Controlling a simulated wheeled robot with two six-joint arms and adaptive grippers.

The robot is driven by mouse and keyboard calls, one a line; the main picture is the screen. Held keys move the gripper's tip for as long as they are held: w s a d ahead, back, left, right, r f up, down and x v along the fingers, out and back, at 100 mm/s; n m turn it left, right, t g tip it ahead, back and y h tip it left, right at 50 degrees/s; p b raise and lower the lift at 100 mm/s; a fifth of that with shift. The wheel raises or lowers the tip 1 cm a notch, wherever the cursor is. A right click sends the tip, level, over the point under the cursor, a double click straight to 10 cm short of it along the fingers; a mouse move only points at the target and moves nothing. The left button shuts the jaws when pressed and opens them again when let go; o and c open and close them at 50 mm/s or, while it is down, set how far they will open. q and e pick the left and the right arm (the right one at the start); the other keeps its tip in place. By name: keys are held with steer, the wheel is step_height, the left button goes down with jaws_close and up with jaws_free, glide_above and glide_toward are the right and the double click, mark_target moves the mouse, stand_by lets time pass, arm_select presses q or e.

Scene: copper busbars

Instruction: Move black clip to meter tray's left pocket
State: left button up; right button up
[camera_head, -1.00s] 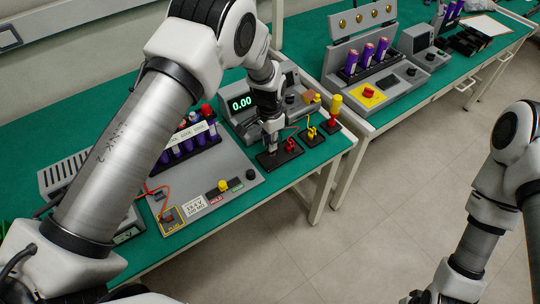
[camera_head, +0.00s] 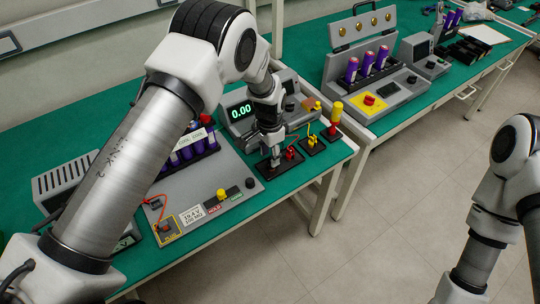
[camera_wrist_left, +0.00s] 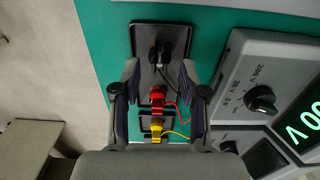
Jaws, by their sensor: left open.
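The black clip (camera_wrist_left: 160,54) stands in the far part of the dark meter tray (camera_wrist_left: 143,30) in the left wrist view, with a black lead. In the head view it is hidden by my gripper. My left gripper (camera_wrist_left: 160,72) is open, its fingers on either side of the tray, the clip just beyond or between their tips; contact cannot be told. In the head view it (camera_head: 276,160) hangs low over the tray's left end. A red clip (camera_wrist_left: 157,95) and yellow clip (camera_wrist_left: 155,128) sit nearer. My right gripper is out of view.
The meter (camera_head: 240,110) reads 0.00 behind the tray. A red-yellow light post (camera_head: 335,118) stands to the right. A battery rig (camera_head: 195,190) is on the left, and the bench's front edge is close.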

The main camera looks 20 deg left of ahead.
arm_select(q)
step_height(320, 180, up, 11)
steer(key=b, duration=0.1)
steer(key=shift+r, duration=0.15)
stand_by(1.1)
